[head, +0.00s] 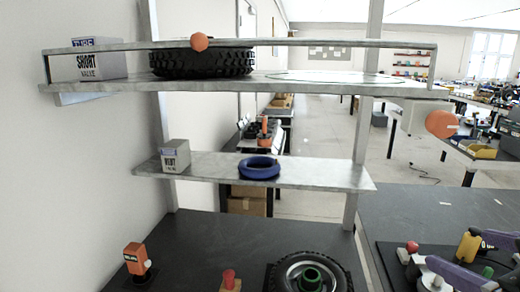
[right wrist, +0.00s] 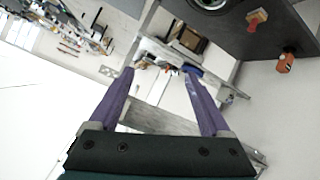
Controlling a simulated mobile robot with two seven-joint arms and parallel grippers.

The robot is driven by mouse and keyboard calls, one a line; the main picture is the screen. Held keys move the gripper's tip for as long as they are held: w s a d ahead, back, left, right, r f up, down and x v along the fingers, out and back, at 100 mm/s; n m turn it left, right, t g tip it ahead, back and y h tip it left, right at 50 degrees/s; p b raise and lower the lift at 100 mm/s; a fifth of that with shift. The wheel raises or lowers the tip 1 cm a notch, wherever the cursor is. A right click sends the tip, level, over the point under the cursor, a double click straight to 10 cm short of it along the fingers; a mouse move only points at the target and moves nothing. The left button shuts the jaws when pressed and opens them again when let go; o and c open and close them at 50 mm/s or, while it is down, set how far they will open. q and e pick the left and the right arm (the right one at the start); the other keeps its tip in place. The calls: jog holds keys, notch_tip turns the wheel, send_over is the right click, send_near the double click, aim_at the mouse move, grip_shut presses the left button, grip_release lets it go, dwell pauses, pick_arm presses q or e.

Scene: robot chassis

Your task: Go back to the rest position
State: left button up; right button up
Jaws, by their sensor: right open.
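My right gripper (head: 450,247) is at the lower right edge of the head view, with two purple fingers apart and nothing between them. It is over the dark table beside the shelf, near a yellow part (head: 468,248). In the right wrist view, the open right gripper (right wrist: 158,71) shows both purple fingers spread, with the shelf unit beyond them. Most of my right arm is outside the head view. My left gripper does not show in either view.
A grey shelf (head: 250,84) holds a black tire (head: 202,63) and a box (head: 98,65). The lower shelf (head: 315,173) holds a blue ring (head: 259,167) and a small box (head: 175,156). A wheel (head: 308,273) and an orange part (head: 137,259) are on the dark surface below.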

jog(key=s+a+f+g+y, duration=0.1)
jog(key=s+a+f+g, duration=0.25)
jog(key=s, duration=0.35)
jog(key=s+a+f+g+y, duration=0.1)
jog(key=s+a+f+g, duration=0.3)
jog(key=s, duration=0.4)
notch_tip(320, 180, up, 20)
jog(key=s+p, duration=0.2)
jog(key=p, duration=1.8)
jog(key=shift+d+m+g+y+p, duration=0.2)
jog(key=shift+m+g+y+p, duration=0.15)
jog(key=shift+g, duration=0.1)
jog(key=shift+f, duration=0.15)
